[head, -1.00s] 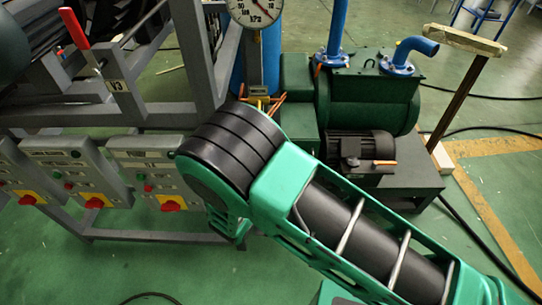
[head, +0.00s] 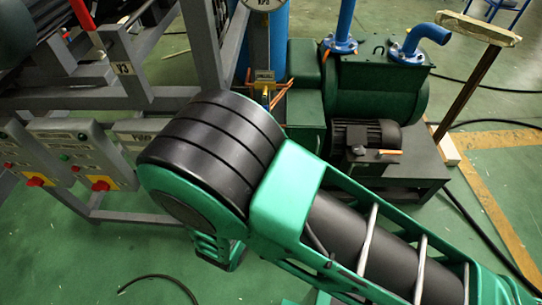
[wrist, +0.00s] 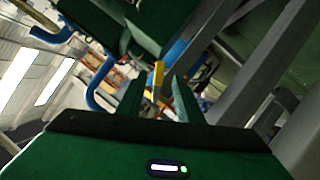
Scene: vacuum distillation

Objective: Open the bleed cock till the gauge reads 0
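The gauge (head: 264,4) is cut off by the top edge of the head view, so its needle and reading are out of sight. Below it, a small yellow fitting with a tag, likely the bleed cock (head: 265,97), shows just beyond my arm. In the wrist view a yellow lever (wrist: 158,76) appears in the gap between my fingers, seemingly beyond their tips. My gripper (wrist: 157,84) is open, with its two dark green fingers apart. I cannot tell whether either finger touches the lever.
A green pump (head: 375,95) with blue pipes stands right of the gauge. A grey steel frame (head: 150,99) with a red lever (head: 82,32) is at left, above switch boxes (head: 88,150). Black cables lie on the green floor.

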